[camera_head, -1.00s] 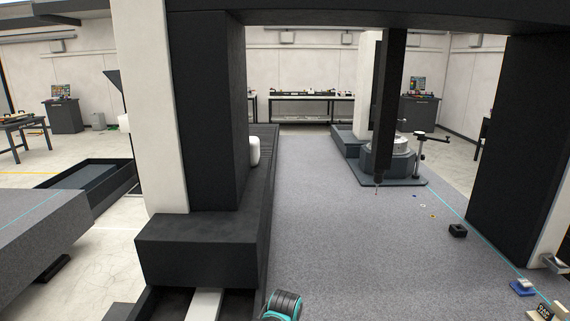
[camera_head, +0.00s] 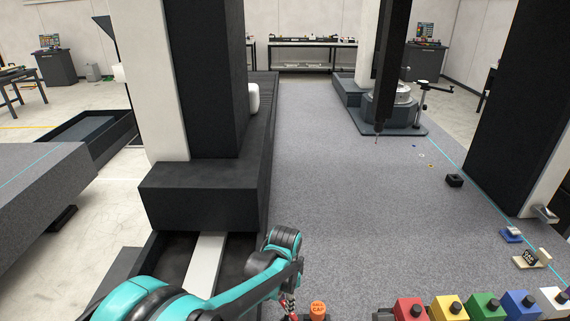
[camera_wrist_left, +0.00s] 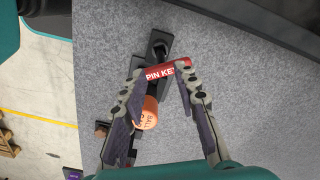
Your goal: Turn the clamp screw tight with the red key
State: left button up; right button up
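The red key, lettered "PIN KEY" (camera_wrist_left: 160,72), shows in the left wrist view at the fingertips of my left gripper (camera_wrist_left: 160,85). The fingers stand apart, one to each side, and the key's red bar spans the gap between the tips. I cannot tell whether they touch it. In the head view the left gripper (camera_head: 288,305) is low at the bottom edge, partly cut off, beside an orange ball cap (camera_head: 318,308). That cap also shows near the left finger in the wrist view (camera_wrist_left: 148,112). I cannot make out the clamp screw. The right gripper is not in view.
A black holder (camera_wrist_left: 158,45) lies by the key. Red (camera_head: 410,308), yellow (camera_head: 448,307), green (camera_head: 484,305) and blue (camera_head: 520,304) blocks stand in a row at the bottom right. A dark column (camera_head: 392,60) hangs over the granite bed (camera_head: 350,190), whose middle is clear.

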aim_at(287, 317)
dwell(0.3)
pick_arm(q)
jog(key=shift+f+b, duration=0.95)
jog(key=shift+f, duration=0.3)
grip_shut()
